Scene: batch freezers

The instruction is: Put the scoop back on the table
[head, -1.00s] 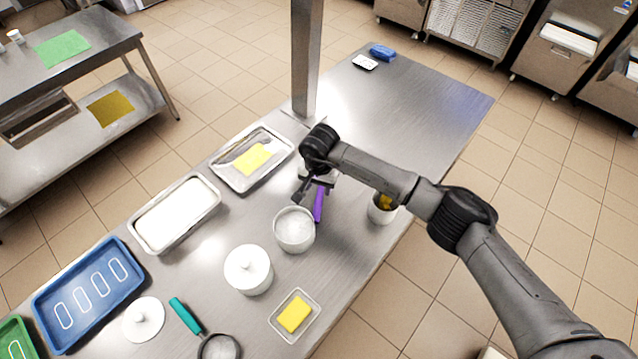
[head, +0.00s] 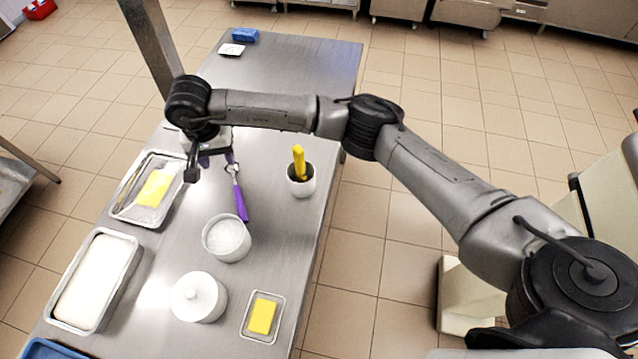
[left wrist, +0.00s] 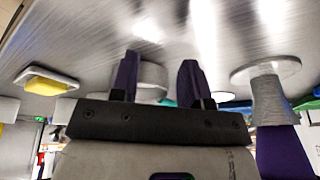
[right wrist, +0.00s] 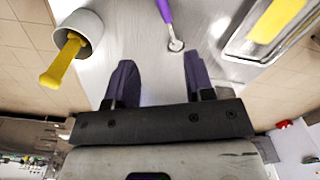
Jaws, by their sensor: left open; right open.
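The scoop (head: 238,195) has a purple handle and a small metal head. It lies on the steel table, its handle end close to the white tub of white powder (head: 227,238). It also shows at the top of the right wrist view (right wrist: 175,38), ahead of the fingers and apart from them. My right gripper (head: 209,165) is open and empty, just left of the scoop's head in the head view; its fingers also show in the right wrist view (right wrist: 156,80). My left gripper (left wrist: 158,78) is open in the left wrist view, with nothing visibly held.
A white cup (head: 301,181) with a yellow-handled tool stands right of the scoop. A metal tray with a yellow cloth (head: 155,188), a white-filled pan (head: 95,280), a lidded white pot (head: 198,297) and a small yellow-sponge dish (head: 262,317) surround it.

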